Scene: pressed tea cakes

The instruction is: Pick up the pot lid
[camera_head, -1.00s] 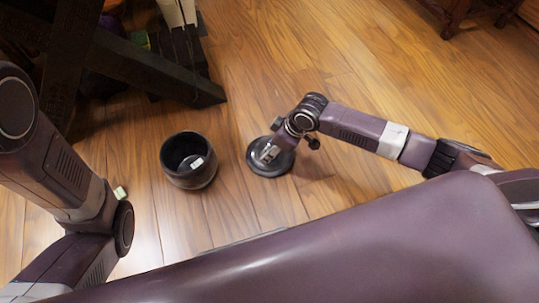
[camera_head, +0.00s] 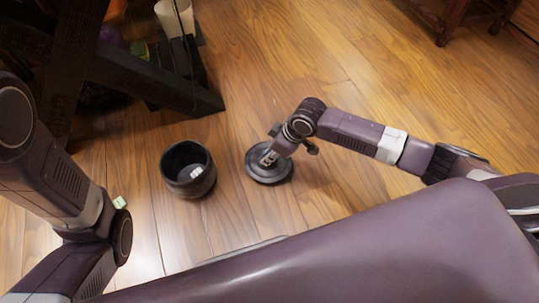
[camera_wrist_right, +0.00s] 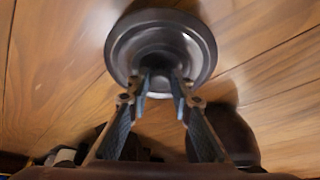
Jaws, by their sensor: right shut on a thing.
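The pot lid (camera_head: 268,172) is a dark grey round disc low over the wooden floor, right of the pot; I cannot tell whether it touches the floor. It also shows in the right wrist view (camera_wrist_right: 160,25), rim and raised centre facing the camera. My right gripper (camera_head: 268,157) is at the lid's middle; in the wrist view its two fingers (camera_wrist_right: 161,85) close on the knob, which they partly hide. The dark round pot (camera_head: 188,187) stands open, with a small white piece (camera_head: 197,171) inside. My left gripper is not in view.
A dark wooden stand (camera_head: 150,75) with a white cylinder (camera_head: 175,17) fills the upper left. A small pale cube (camera_head: 120,202) is seen beside my left arm. Dark furniture legs (camera_head: 447,25) stand at the upper right. The floor between is clear.

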